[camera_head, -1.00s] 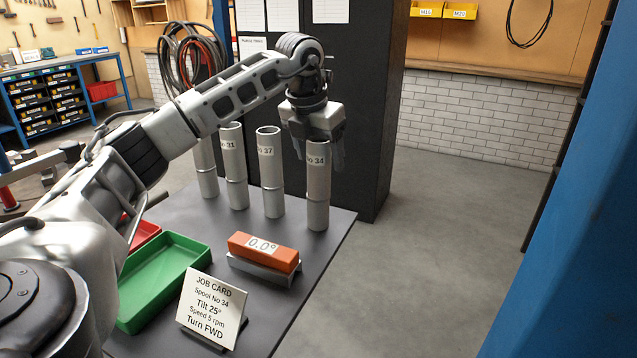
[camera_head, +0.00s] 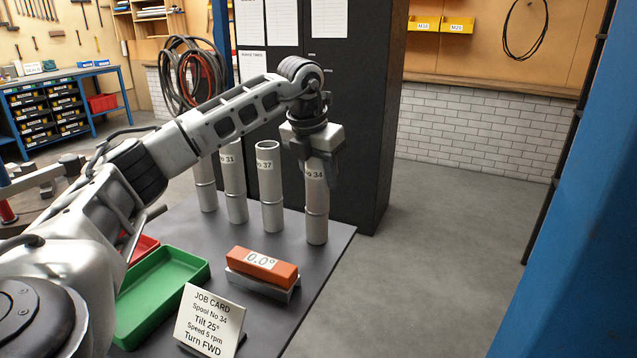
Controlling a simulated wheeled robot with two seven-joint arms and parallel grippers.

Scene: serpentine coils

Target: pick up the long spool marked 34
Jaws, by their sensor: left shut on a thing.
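The long spool marked 34 (camera_head: 317,205) is a grey upright cylinder at the right end of a row on the dark table. My left gripper (camera_head: 318,165) points down over its top and is shut on it; the fingers cover part of the upper end and of the label. The spool's lower end is at the tabletop, and I cannot tell if there is a gap under it. My right gripper does not show.
Spool 37 (camera_head: 270,190) and spool 31 (camera_head: 233,185) stand to the left, with another spool (camera_head: 204,185) beyond. An orange level block (camera_head: 262,265), a job card (camera_head: 210,320), a green tray (camera_head: 160,300) and a red tray (camera_head: 143,247) are nearer. A dark cabinet (camera_head: 362,120) stands behind.

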